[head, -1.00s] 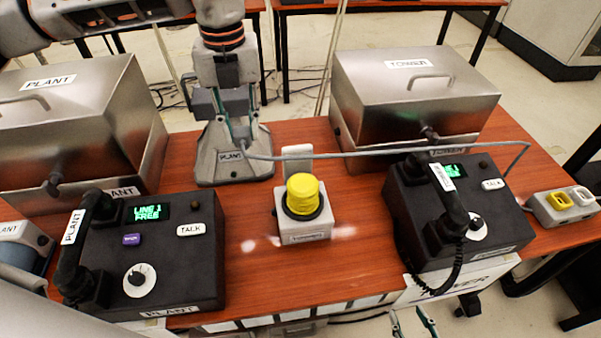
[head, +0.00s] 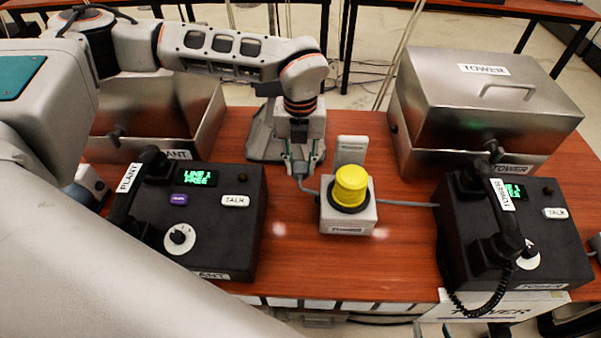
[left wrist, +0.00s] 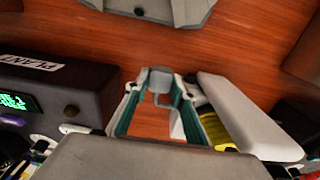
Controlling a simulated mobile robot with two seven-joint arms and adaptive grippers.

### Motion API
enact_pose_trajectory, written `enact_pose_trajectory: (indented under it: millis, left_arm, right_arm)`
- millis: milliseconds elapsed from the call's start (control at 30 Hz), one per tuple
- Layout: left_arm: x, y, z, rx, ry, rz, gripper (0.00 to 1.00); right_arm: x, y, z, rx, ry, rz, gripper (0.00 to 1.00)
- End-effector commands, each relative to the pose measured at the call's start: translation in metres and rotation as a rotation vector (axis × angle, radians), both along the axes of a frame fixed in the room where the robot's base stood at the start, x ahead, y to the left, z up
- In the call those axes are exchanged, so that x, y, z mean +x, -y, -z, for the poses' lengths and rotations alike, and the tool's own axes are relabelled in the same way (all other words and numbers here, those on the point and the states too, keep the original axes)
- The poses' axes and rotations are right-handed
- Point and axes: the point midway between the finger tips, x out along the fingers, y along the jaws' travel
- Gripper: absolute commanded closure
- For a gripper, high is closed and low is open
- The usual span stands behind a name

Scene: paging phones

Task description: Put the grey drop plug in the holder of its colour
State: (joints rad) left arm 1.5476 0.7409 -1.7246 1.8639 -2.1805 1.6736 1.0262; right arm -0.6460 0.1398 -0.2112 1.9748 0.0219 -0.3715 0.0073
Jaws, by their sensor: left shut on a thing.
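My left gripper (head: 302,168) is shut on the grey drop plug, low over the table between the PLANT phone and the yellow-button box. The plug (left wrist: 160,80) shows between the fingertips in the left wrist view. A grey cable (head: 405,203) runs from it to the right, behind the button box, towards the TOWER phone. I cannot make out for sure a holder of the plug's colour. My right gripper (head: 432,330) shows only as fingertip slivers at the bottom edge, set apart with nothing seen between them.
The button box (head: 347,217) with an upright pale plate (head: 350,150) stands just right of my left gripper. The PLANT phone (head: 225,235) is to its left, the TOWER phone (head: 470,245) farther right. A grey stand (head: 262,140) is behind. Steel boxes stand at the back.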

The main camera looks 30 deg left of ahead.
Motion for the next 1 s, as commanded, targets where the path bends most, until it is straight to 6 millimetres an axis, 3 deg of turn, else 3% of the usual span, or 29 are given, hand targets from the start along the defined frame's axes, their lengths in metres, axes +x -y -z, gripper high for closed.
enact_pose_trajectory:
  millis: [233, 633, 667, 700, 733, 1000]
  left_arm:
    - [-0.001, 0.000, 0.036, 0.001, -0.004, 0.000, 0.97]
    - [-0.001, 0.000, 0.040, 0.001, -0.001, 0.000, 0.97]
    - [-0.001, 0.000, 0.041, 0.001, -0.001, 0.000, 0.73]
    - [0.000, 0.000, 0.040, 0.001, -0.001, 0.000, 0.63]
    - [0.000, 0.000, 0.040, 0.001, -0.001, 0.000, 0.59]
    - [0.000, 0.000, 0.040, 0.001, -0.001, 0.000, 0.59]
  right_arm:
    - [-0.001, 0.001, 0.005, -0.004, -0.005, 0.000, 0.60]
    - [-0.001, 0.002, 0.005, -0.006, -0.004, 0.000, 0.60]
    - [-0.001, 0.002, 0.005, -0.006, -0.004, 0.000, 0.60]
    - [-0.001, 0.002, 0.005, -0.006, -0.004, 0.000, 0.60]
    - [-0.001, 0.002, 0.005, -0.006, -0.004, 0.000, 0.60]
    - [0.000, 0.002, 0.005, -0.005, -0.003, 0.000, 0.60]
